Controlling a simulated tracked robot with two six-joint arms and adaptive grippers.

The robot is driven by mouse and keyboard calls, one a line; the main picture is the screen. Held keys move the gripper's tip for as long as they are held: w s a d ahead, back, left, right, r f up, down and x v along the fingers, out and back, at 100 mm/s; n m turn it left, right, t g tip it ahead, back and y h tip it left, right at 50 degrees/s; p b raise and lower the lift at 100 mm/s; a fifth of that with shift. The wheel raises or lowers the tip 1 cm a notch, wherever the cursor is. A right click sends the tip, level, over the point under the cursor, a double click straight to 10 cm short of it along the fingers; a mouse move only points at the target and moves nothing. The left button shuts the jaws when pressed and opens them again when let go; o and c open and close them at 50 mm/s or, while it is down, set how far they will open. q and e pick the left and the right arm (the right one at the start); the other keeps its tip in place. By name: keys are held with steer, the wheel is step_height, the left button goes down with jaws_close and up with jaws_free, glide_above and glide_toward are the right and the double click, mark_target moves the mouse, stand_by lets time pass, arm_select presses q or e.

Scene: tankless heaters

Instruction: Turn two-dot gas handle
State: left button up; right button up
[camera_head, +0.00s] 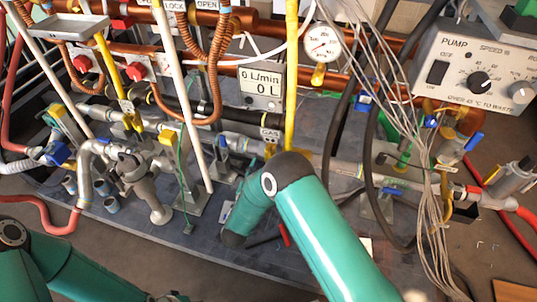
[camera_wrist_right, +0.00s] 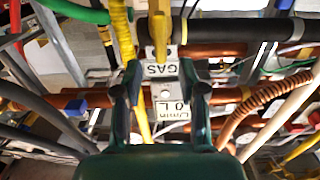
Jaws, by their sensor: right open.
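A yellow gas handle (camera_wrist_right: 161,32) shows at the upper middle of the right wrist view, beside a white plate (camera_wrist_right: 160,70) whose word GAS reads upside down. Dots on the plate are too small to tell. In the head view a yellow handle (camera_head: 270,150) hangs below a small tag (camera_head: 270,134), just above my right arm's dark joint. My right gripper (camera_wrist_right: 160,88) is open. Its two dark fingers stand to either side of the plate, with nothing held; contact cannot be told. My right arm hides the fingers in the head view. My left gripper is out of view.
A flow display (camera_head: 262,86) stands behind the tag. A yellow pipe (camera_head: 291,70) runs upright close to its right. Another yellow handle (camera_head: 130,118) is at the left. Pipes crowd the space.

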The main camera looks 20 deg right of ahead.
mark_target(268, 153)
steer(key=b+x, duration=0.1)
steer(key=x, duration=0.5)
steer(key=shift+w+d, duration=0.1)
steer(key=c, duration=0.8)
steer(key=shift+d, duration=0.25)
jaws_close()
steer(key=shift+a, duration=0.1)
